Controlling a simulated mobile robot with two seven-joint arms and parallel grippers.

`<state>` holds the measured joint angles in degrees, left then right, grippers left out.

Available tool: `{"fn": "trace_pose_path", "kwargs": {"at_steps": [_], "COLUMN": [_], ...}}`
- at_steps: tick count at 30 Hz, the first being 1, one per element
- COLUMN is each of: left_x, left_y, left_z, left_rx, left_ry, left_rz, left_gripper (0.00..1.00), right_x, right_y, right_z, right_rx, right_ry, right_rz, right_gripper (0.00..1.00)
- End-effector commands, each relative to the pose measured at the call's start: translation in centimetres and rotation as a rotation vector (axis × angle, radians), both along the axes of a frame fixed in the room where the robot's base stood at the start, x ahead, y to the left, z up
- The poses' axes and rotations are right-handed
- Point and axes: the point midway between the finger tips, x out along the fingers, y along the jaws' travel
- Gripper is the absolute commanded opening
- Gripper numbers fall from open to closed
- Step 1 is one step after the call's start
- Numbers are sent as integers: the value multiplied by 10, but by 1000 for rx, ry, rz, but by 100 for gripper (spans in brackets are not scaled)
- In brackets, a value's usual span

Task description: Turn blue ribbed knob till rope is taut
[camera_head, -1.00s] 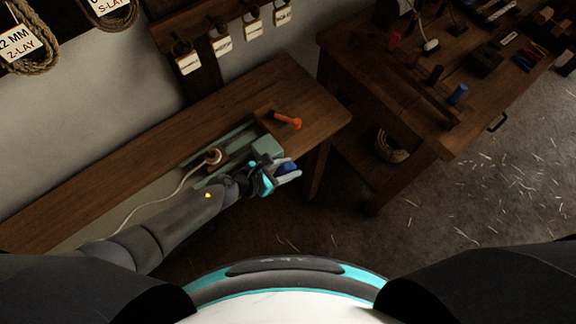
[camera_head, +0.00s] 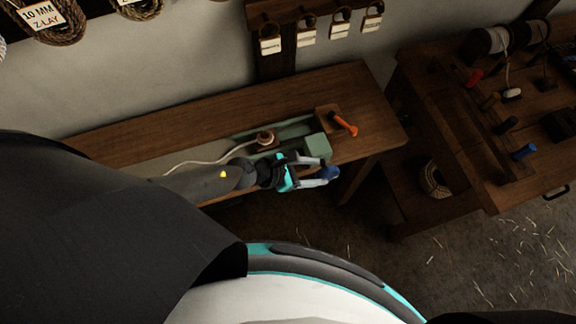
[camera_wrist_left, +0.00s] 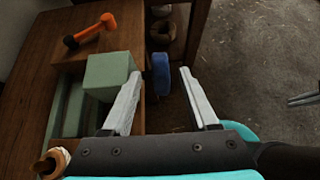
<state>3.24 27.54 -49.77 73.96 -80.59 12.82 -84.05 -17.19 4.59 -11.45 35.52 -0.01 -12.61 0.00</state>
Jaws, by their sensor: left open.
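The blue ribbed knob (camera_head: 333,173) is at the front right of a green block (camera_head: 317,146) on the bench edge. It also shows edge-on in the left wrist view (camera_wrist_left: 161,73). My left gripper (camera_head: 322,171) is open, its pale fingers reaching to either side of the knob; in the wrist view a gap shows between the knob and the right finger. I cannot tell whether the left finger touches it. A pale rope (camera_head: 195,160) runs in a curve from a wooden spool (camera_head: 265,138) leftward, partly hidden by my left arm.
An orange-handled tool (camera_head: 343,123) lies on the wooden bench (camera_head: 200,113) behind the green block. A second workbench (camera_head: 430,120) with several tools stands to the right. A rope coil (camera_head: 434,180) sits below it. The straw-strewn floor in front is clear.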

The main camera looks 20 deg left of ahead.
Motion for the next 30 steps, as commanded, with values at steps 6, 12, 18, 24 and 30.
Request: {"fn": "trace_pose_path", "kwargs": {"at_steps": [6, 12, 18, 24, 30], "left_x": [-22, -36, -42, -43, -43], "left_y": [30, 49, 58, 59, 59], "left_z": [26, 42, 50, 52, 52], "left_rx": [2, 1, 0, 0, 0], "left_ry": [2, 0, 1, 1, 0], "left_rz": [-1, 1, 1, 1, 1], "left_gripper": [60, 60, 60, 60, 60], "right_x": [0, 0, 0, 0, 0], "right_y": [0, 0, 0, 0, 0], "right_z": [11, 13, 13, 13, 13], "right_rx": [0, 0, 0, 0, 0], "right_ry": [0, 0, 0, 0, 0], "right_rz": [0, 0, 0, 0, 0], "right_gripper": [0, 0, 0, 0, 0]}}
